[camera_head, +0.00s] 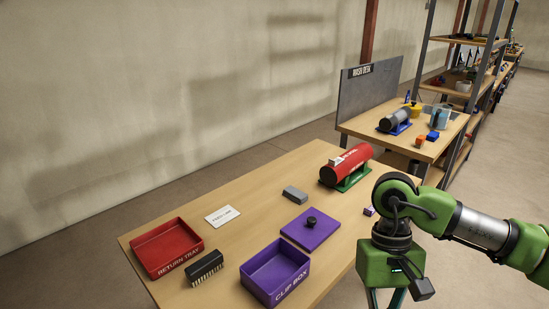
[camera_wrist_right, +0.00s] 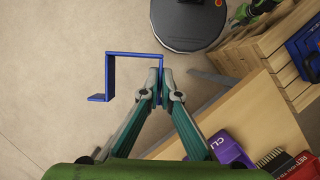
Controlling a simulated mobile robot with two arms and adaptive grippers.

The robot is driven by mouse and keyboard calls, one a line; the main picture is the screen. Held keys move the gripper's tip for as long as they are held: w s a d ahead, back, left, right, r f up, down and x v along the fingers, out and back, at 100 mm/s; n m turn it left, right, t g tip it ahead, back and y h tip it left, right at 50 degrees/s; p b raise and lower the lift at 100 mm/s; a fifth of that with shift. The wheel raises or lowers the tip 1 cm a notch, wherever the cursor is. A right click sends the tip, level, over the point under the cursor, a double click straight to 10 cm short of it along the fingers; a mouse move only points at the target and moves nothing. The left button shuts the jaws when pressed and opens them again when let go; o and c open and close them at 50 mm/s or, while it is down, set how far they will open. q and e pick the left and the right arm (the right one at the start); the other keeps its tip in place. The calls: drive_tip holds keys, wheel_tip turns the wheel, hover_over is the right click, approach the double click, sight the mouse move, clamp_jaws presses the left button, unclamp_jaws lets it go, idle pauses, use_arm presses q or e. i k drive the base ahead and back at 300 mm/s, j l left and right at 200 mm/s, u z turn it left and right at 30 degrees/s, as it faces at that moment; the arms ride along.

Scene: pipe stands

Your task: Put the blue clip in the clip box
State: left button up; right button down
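The blue clip (camera_wrist_right: 135,54) is a thin angular hook shape in the right wrist view. My right gripper (camera_wrist_right: 161,88) is shut on one end of it, and the rest sticks out to the left over the floor. In the head view my right gripper (camera_head: 386,298) is at the bottom edge, right of the table, with its fingertips cut off; the clip does not show there. The purple clip box (camera_head: 273,268) stands open and looks empty at the table's front. Part of it shows in the right wrist view (camera_wrist_right: 228,150). My left gripper is not in view.
A purple lid (camera_head: 311,228) with a black knob lies behind the box. A red return tray (camera_head: 165,247) and a black bristled block (camera_head: 204,268) are to its left. A grey block (camera_head: 295,194) and a red cylinder (camera_head: 345,166) on a green stand are farther back.

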sight(276, 277)
drive_tip(key=l+u, duration=0.1)
drive_tip(key=u, duration=0.25)
drive_tip(key=i+l+u, duration=0.1)
drive_tip(key=u, duration=0.25)
drive_tip(key=l+u, duration=0.2)
drive_tip(key=u, duration=0.15)
drive_tip(key=l+u, duration=0.2)
drive_tip(key=l, duration=0.7)
drive_tip(key=k+l+u, duration=0.25)
drive_tip(key=l, duration=0.65)
drive_tip(key=i, duration=0.1)
